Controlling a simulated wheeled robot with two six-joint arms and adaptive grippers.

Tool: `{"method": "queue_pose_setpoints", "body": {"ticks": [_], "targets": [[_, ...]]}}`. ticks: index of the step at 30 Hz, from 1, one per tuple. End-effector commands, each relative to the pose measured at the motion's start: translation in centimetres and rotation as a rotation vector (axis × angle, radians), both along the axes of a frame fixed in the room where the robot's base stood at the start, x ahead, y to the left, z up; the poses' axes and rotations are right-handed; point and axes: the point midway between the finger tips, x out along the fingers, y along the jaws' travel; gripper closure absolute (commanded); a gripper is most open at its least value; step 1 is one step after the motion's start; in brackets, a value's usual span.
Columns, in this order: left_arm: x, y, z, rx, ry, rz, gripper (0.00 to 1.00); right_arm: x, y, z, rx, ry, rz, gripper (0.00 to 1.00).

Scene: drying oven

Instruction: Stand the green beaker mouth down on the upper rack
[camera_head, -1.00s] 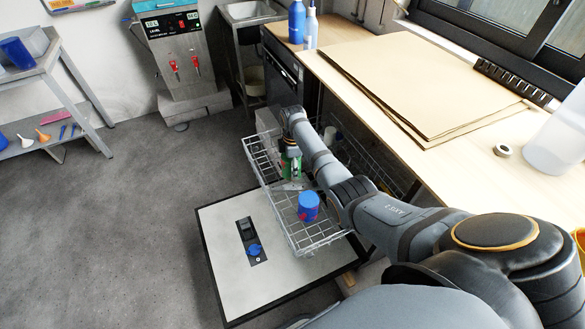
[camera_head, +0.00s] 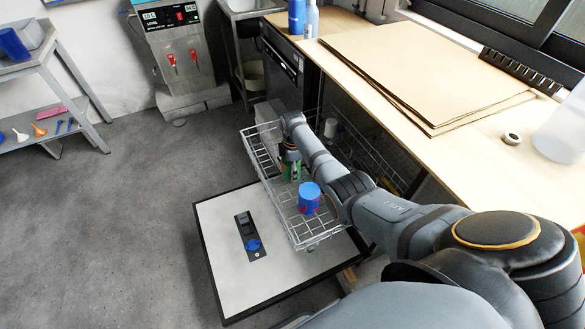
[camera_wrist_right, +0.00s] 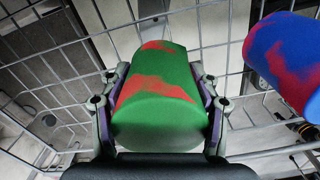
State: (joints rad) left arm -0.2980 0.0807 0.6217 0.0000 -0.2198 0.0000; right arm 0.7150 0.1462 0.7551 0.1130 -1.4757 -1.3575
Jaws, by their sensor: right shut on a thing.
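The green beaker (camera_wrist_right: 155,100), with red patches, is between the fingers of my right gripper (camera_wrist_right: 160,98) in the right wrist view. The fingers are shut on its sides, and its closed, flat end faces the camera. In the head view the green beaker (camera_head: 291,170) shows small under my right gripper (camera_head: 291,160), low at the wire upper rack (camera_head: 262,165). Whether it touches the rack floor I cannot tell. The rack is pulled out above the lowered door. My left gripper is in neither view.
A blue beaker with red patches (camera_head: 309,197) stands on the rack near the green one; it also shows at the right in the wrist view (camera_wrist_right: 285,60). A white item (camera_head: 330,128) is farther back. The open door (camera_head: 225,220) lies below. The wooden counter (camera_head: 400,120) borders the rack.

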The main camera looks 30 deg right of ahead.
Motion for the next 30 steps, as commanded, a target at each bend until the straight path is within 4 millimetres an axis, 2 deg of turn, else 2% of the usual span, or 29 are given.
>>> {"method": "queue_pose_setpoints", "body": {"ticks": [22, 23, 28, 30], "targets": [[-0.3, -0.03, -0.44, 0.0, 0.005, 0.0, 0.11, 0.03, 0.0, -0.6, 0.0, -0.001, 0.0, 0.67], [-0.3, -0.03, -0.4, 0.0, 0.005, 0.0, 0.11, 0.04, 0.01, -0.56, 0.0, -0.001, 0.0, 0.35], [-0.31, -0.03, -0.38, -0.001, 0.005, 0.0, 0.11, 0.02, 0.0, -0.55, 0.0, -0.001, 0.0, 0.12], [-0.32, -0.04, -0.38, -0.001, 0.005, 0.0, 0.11, 0.02, 0.0, -0.55, 0.0, -0.001, 0.0, 0.11]]}}
